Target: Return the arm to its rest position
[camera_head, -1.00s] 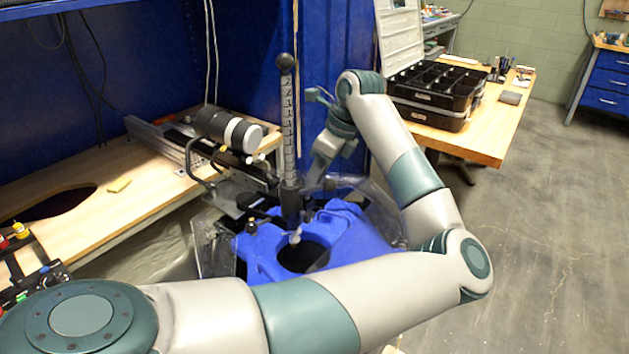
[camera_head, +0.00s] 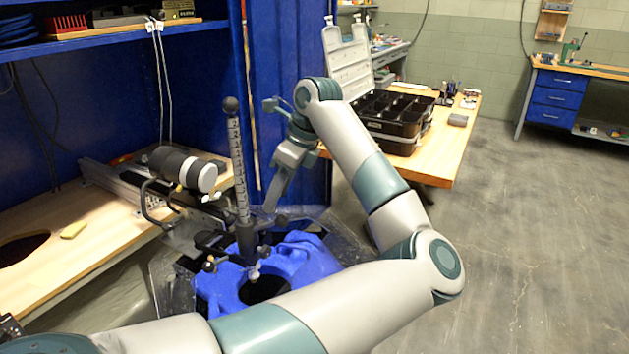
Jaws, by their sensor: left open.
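My left arm comes in from the lower left, bends at an elbow on the right and folds back toward the middle. My left gripper (camera_head: 276,203) hangs downward, open and empty, just right of the black graduated post (camera_head: 237,170). Its fingertips are small and partly lost against the dark post fittings. The blue moulded tank part (camera_head: 310,258) with a round dark opening lies below the gripper, partly covered by my forearm. My right gripper does not show.
A wooden bench (camera_head: 75,250) with a black-and-white cylinder (camera_head: 185,170) stands on the left. A blue cabinet panel (camera_head: 290,60) is behind the post. A wooden table (camera_head: 450,140) with a black compartment case (camera_head: 395,120) stands at the back right. The floor (camera_head: 530,240) on the right is clear.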

